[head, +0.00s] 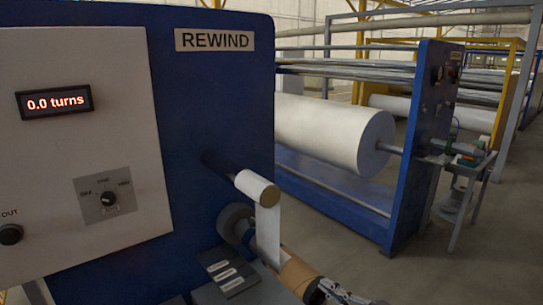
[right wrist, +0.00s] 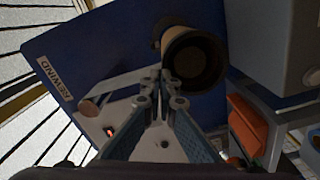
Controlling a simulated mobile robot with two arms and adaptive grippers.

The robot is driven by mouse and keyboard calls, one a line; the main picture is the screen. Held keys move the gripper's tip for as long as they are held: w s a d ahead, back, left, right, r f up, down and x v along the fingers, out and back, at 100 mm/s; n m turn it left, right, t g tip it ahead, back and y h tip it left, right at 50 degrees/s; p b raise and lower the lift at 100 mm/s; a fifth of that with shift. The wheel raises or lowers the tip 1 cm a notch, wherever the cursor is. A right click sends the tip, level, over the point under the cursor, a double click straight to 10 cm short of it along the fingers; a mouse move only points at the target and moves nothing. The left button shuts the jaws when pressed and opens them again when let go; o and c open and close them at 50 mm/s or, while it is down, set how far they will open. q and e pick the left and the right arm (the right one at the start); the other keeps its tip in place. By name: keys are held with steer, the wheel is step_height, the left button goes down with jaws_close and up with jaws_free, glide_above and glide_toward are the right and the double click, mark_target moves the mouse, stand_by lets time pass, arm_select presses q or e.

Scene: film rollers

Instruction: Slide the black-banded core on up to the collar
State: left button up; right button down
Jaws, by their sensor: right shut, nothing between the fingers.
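A tan core (head: 296,272) sticks out from the blue rewind machine low in the head view, with a grey round part (head: 236,222), perhaps the collar, up and left of it. The right wrist view shows the core (right wrist: 168,27) end-on, with a dark ring at its near end. I cannot tell whether that ring is the black band, nor how far the core is from the collar. My right gripper (head: 318,290) is at the core's outer end; its shut, empty fingertips (right wrist: 160,88) show just below the core's rim. Contact is unclear. My left gripper is out of view.
A roller (head: 257,188) with a white film strip (head: 268,235) hanging from it projects above the core. A dark labelled plate (head: 229,278) lies left of the core. The display (head: 55,102) reads 0.0 turns. A large white roll (head: 335,135) stands behind right.

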mark_target(315, 279)
steer(key=shift+w+a, duration=0.15)
steer(key=shift+w, duration=0.05)
steer(key=shift+w+a, duration=0.25)
steer(key=shift+w, duration=0.05)
steer(key=shift+w+a, duration=0.1)
steer(key=shift+w, duration=0.05)
stand_by(0.5)
steer(key=shift+w+a, duration=0.25)
steer(key=shift+w, duration=0.05)
steer(key=shift+w, duration=0.1)
stand_by(0.4)
steer(key=shift+a, duration=0.15)
steer(key=shift+w+a+p, duration=0.2)
steer(key=shift+w+p, duration=0.1)
steer(key=shift+w, duration=0.05)
steer(key=shift+w+a, duration=0.15)
steer(key=shift+w, duration=0.05)
steer(key=shift+w+a, duration=0.25)
steer(key=shift+w, duration=0.05)
